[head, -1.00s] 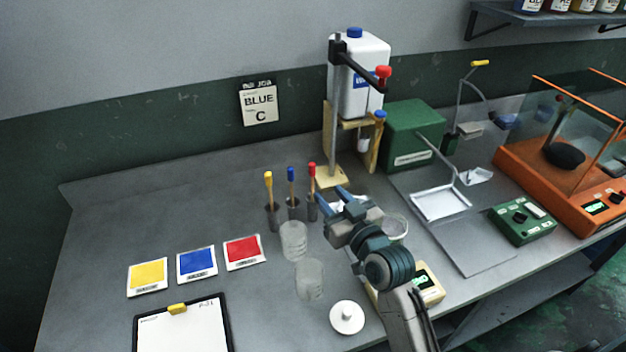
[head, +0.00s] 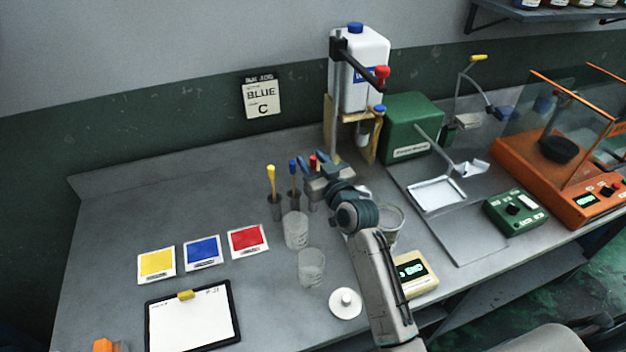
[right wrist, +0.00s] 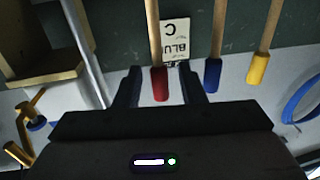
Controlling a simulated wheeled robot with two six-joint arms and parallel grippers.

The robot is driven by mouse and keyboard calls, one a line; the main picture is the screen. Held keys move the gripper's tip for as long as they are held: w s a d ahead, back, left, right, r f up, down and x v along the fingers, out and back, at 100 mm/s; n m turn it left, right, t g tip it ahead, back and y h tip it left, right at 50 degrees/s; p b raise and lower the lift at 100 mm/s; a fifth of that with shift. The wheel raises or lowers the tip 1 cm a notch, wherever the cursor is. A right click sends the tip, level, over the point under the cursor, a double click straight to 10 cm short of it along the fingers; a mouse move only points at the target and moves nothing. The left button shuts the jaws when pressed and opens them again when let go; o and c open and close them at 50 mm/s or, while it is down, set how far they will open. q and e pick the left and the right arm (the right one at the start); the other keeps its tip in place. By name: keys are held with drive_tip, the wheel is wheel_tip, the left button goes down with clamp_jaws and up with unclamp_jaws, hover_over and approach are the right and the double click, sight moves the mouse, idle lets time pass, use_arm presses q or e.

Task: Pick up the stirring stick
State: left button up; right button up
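Three sticks with yellow (head: 271,170), blue (head: 293,168) and red (head: 313,161) tips stand upright in small dark holders at the table's middle. The right gripper (head: 310,165) is at the red-tipped stick, its fingers either side of the tip. In the right wrist view, the red tip (right wrist: 159,84) lies between the open fingers (right wrist: 162,88) with gaps on both sides. The blue tip (right wrist: 213,75) and yellow tip (right wrist: 258,69) are outside the fingers, to the right. The red stick's lower part is mostly hidden by the gripper in the head view. My left gripper is not in view.
Two clear beakers (head: 296,231) (head: 311,268) stand in front of the holders. A white lid (head: 345,303), a scale (head: 413,273) and another glass vessel (head: 388,221) are near my right arm. A bottle stand (head: 335,110) rises behind. The table's left back is clear.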

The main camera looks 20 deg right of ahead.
drive_tip(key=shift+s, duration=0.1)
clamp_jaws()
